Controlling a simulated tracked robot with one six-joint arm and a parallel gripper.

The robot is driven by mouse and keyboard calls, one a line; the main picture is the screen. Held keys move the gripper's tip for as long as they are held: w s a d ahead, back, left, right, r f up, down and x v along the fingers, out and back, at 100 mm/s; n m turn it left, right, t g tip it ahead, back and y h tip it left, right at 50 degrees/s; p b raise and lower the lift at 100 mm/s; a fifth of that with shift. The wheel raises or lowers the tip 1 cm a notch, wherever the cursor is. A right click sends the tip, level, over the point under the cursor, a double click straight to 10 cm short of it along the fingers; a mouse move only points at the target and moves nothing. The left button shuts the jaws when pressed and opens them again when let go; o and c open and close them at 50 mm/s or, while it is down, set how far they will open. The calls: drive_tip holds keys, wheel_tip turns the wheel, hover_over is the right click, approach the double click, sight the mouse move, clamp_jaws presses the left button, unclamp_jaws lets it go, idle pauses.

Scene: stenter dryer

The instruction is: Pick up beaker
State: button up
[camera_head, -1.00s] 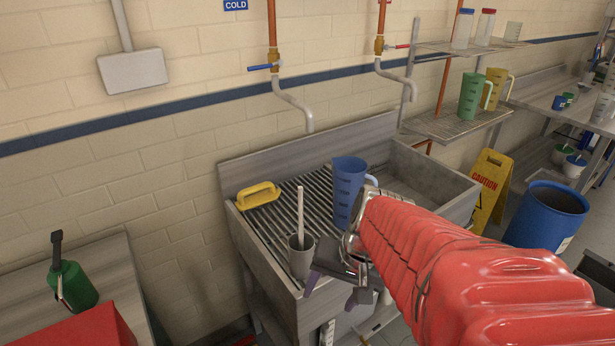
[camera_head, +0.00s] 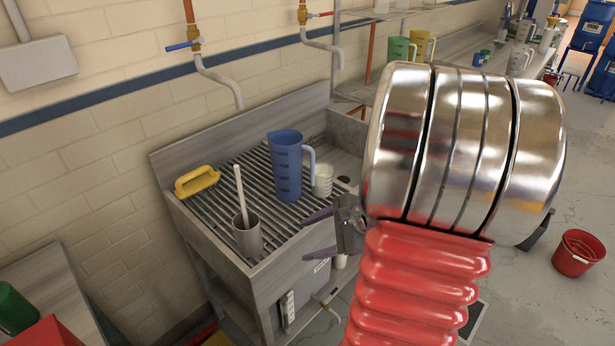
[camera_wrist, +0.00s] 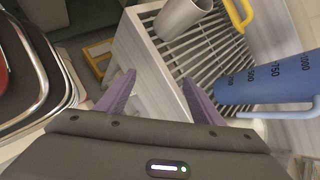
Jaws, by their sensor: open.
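A blue graduated jug (camera_head: 287,165) with a handle stands upright on the ribbed drainboard; it also shows at the right of the wrist view (camera_wrist: 265,82). A small white ribbed cup (camera_head: 323,180) stands just right of it. A grey cup (camera_head: 247,238) with a pale stick in it stands near the drainboard's front edge and shows at the top of the wrist view (camera_wrist: 180,16). I cannot tell which vessel is the beaker. My gripper (camera_head: 303,240) is open and empty, its purple fingers at the drainboard's front edge, apart from the jug and cups.
A yellow-handled tool (camera_head: 197,181) lies at the back left of the drainboard (camera_head: 222,192). The raised sink backsplash (camera_head: 240,124) stands behind. Green (camera_head: 398,50) and yellow (camera_head: 422,45) jugs are on a shelf beyond. A red bucket (camera_head: 578,252) is on the floor at right.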

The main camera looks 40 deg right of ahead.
drive_tip(key=w+d+m+t+h, duration=0.1)
drive_tip(key=d+m+t+h, duration=0.15)
drive_tip(key=d+m, duration=0.45)
drive_tip(key=m+t+h, duration=0.3)
drive_tip(key=m+h, duration=0.1)
drive_tip(key=m, duration=0.3)
approach(329, 188)
drive_tip(key=s, duration=0.2)
drive_tip(key=shift+w+r+y, duration=0.1)
drive_tip(key=shift+r+y, duration=0.15)
drive_tip(key=shift+r, duration=0.15)
drive_tip(key=shift+g, duration=0.25)
drive_tip(key=shift+x, duration=4.3)
drive_tip(key=shift+w, duration=0.1)
drive_tip(key=shift+x, duration=2.55)
drive_tip(key=shift+w+r, duration=0.1)
drive_tip(key=shift+r, duration=0.05)
drive_tip(key=shift+c, duration=0.2)
